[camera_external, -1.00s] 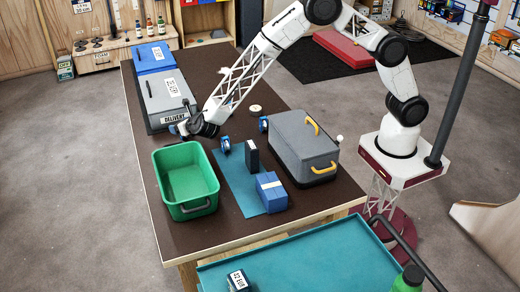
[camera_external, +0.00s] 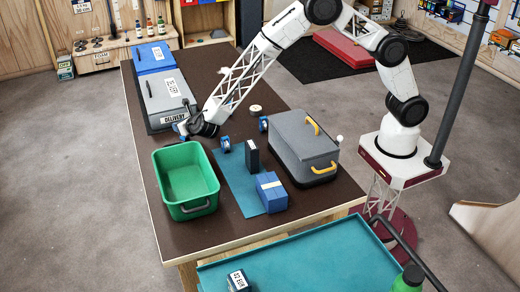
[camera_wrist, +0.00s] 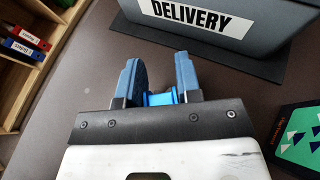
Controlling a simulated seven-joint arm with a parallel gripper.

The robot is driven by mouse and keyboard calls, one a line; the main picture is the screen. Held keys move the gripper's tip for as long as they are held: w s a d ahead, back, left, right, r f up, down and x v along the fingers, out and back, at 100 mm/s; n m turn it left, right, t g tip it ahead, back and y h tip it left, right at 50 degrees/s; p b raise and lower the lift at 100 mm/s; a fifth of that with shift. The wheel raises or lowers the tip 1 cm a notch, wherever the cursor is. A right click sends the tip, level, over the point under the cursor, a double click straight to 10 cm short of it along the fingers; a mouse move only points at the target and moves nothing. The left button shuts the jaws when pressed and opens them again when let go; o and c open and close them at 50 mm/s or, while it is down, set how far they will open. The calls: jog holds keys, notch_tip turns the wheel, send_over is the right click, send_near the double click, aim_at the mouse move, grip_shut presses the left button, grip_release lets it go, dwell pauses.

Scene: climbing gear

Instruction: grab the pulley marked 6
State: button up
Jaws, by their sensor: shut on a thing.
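My gripper (camera_wrist: 158,80) is shut on a small blue pulley (camera_wrist: 160,98), seen between the two blue-grey fingers in the wrist view. No number can be read on it. In the external view my gripper (camera_external: 184,129) is low over the table's left side, behind the green bin and just in front of the grey delivery case. Two other blue pulleys stand on the table to the right of my gripper, one near the mat's back edge (camera_external: 225,144) and one farther right (camera_external: 263,125). Their markings are not readable.
The grey delivery case (camera_external: 166,97) lies close behind my gripper. An empty green bin (camera_external: 157,173) stands in front. A teal mat (camera_external: 232,180) bears a black box (camera_external: 251,157) and a blue box (camera_external: 271,191). A grey case (camera_external: 301,150) with yellow handles stands right.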

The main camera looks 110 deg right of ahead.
jog(key=shift+r, duration=0.1)
grip_shut()
notch_tip(320, 180, up, 10)
dwell(0.4)
